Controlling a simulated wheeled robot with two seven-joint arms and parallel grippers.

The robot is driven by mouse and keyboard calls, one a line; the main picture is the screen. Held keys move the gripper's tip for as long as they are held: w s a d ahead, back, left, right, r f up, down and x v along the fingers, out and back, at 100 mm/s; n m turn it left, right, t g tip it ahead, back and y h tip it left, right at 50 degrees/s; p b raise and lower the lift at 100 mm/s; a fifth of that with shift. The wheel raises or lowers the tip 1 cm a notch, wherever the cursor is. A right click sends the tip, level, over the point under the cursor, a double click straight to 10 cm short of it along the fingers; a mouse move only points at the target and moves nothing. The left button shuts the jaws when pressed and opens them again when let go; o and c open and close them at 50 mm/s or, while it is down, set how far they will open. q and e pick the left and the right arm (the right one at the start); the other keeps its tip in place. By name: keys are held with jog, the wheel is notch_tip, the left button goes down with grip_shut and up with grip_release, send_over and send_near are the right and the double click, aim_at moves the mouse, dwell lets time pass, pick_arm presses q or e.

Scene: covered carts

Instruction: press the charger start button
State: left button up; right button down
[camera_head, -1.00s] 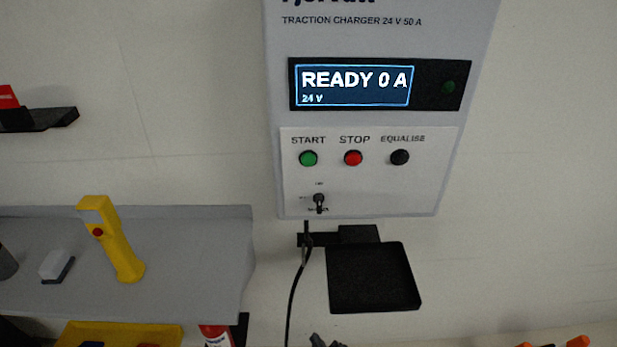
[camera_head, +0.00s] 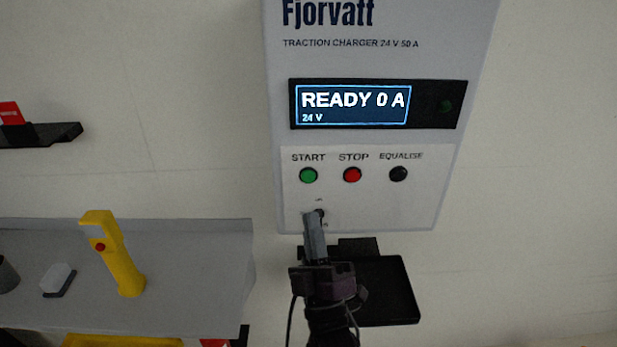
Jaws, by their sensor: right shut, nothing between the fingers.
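The charger (camera_head: 370,55) hangs on the wall, and its display (camera_head: 353,105) reads READY 0 A, 24 V. The green START button (camera_head: 308,175) is at the left of the button row. The red STOP button (camera_head: 352,175) and the black EQUALISE button (camera_head: 398,174) are to its right. My right gripper (camera_head: 313,216) is shut and empty, pointing up below the START button and apart from it. Its tip covers most of the small switch (camera_head: 320,213) under the buttons. My left gripper is not in view.
A black tray (camera_head: 400,290) is mounted below the charger, partly behind my right gripper. A grey shelf (camera_head: 190,265) at left holds a yellow torch-like tool (camera_head: 118,262) and a white-and-dark block (camera_head: 58,279). A black wall ledge (camera_head: 55,134) is at upper left. The wall right of the charger is clear.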

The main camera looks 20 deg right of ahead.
aim_at(308, 177)
jog(key=shift+y, duration=0.3)
jog(key=shift+w+d+f+b, duration=0.1)
jog(key=shift+w+d+b, duration=0.3)
jog(key=shift+w, duration=1.05)
jog(key=shift+w+d+r+b, duration=0.1)
jog(key=shift+w+d+b, duration=0.3)
jog(key=shift+w, duration=1)
jog(key=shift+w+d+f+b, duration=0.1)
jog(key=shift+w+d+b, duration=0.3)
jog(key=shift+w, duration=1.05)
jog(key=shift+w, duration=0.1)
jog(key=shift+w+d, duration=0.1)
jog(key=shift+w, duration=0.2)
jog(key=shift+w+d, duration=0.15)
jog(key=shift+w, duration=0.25)
jog(key=shift+s, duration=0.1)
jog(key=shift+s+a, duration=0.25)
jog(key=shift+s, duration=0.5)
